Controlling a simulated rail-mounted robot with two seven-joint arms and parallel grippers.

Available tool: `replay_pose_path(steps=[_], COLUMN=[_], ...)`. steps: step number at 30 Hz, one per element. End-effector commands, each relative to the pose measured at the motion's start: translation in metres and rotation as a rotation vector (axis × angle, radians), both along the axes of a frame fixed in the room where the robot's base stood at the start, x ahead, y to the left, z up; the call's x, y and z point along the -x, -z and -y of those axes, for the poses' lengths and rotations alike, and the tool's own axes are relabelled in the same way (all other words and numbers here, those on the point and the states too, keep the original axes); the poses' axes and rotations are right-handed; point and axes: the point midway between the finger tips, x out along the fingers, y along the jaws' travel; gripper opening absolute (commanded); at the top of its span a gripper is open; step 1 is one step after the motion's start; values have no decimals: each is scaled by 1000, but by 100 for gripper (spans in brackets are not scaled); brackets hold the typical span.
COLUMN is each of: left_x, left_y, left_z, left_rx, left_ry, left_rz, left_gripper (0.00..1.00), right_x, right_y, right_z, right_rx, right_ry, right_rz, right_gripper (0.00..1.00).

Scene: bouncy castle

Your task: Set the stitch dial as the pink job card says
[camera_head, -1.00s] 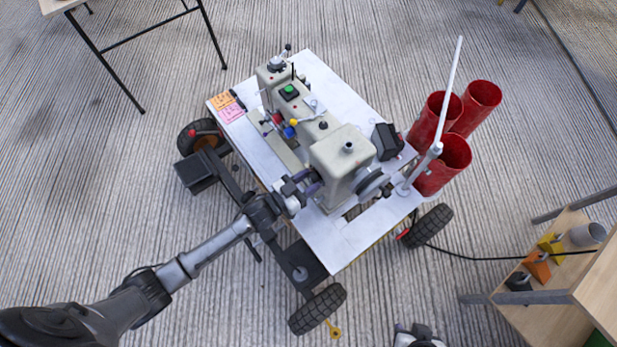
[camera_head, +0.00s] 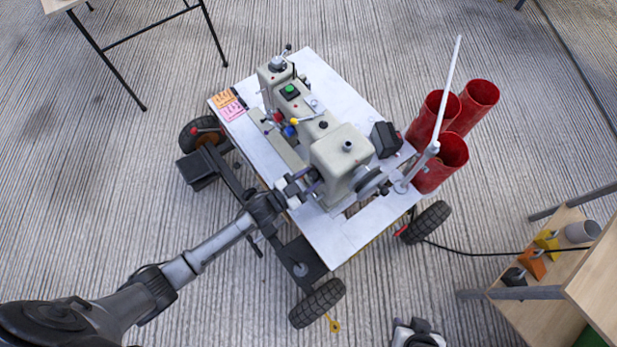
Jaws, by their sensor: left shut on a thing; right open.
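The beige sewing machine (camera_head: 340,152) stands on a white table top (camera_head: 335,235) set on a wheeled frame. The pink job card (camera_head: 232,111) lies at the table's far left corner, below an orange card (camera_head: 223,99); their marks are too small to read surely. My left gripper (camera_head: 306,186) reaches in from the lower left and is shut on a small part at the near left side of the machine's thick end. The fingers hide that part, so I cannot tell whether it is the stitch dial. My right gripper (camera_head: 416,331) shows only partly at the bottom edge, open and away from the machine.
Red tubes (camera_head: 440,165) and a slanted white rod (camera_head: 450,95) stand at the table's right. A black box (camera_head: 385,140) sits beside the machine. A wooden shelf (camera_head: 545,315) is at lower right, with a black cable running to it. Carpet lies open around the cart.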

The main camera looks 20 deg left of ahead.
Motion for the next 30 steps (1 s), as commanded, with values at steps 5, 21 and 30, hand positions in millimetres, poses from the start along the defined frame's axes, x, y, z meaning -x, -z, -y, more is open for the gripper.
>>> replay_pose_path(steps=[5,21,30], left_x=[0,8,57], left_y=[-1,-1,-2], left_z=[0,-5,-34], left_rx=[2,0,-1], left_ry=[1,0,0], left_rz=[1,-1,-4], left_gripper=[52,67,67], right_x=[0,0,0], right_y=[0,-5,-24], right_z=[2,1,-1], right_rx=[7,2,-2], right_ry=[-4,-1,1], right_rz=[0,0,0], right_gripper=[43,43,43])
